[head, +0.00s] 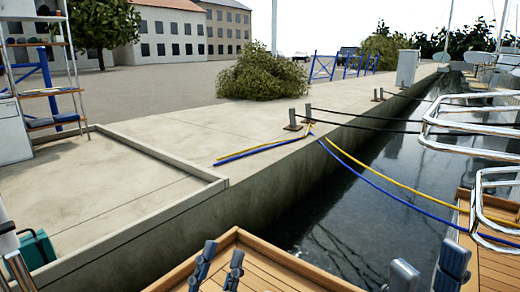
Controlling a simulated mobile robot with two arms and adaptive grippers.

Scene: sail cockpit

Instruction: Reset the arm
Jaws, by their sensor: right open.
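My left gripper (220,260) is at the bottom edge, left of centre, in front of a wooden deck (285,274). Its two dark blue fingers point up and stand apart, with nothing between them. My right gripper (428,268) is at the bottom edge, right of centre. Its fingers, one grey and one dark blue, are wide apart and empty. Only the upper parts of both grippers show; the arms behind them are out of the picture.
Dark water (350,215) lies between the deck and the concrete quay (250,125). Yellow and blue ropes (395,183) run across it to a bollard (308,113). Metal railings (480,115) stand at right. A shelf (48,92) and a teal case (38,250) are at left.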

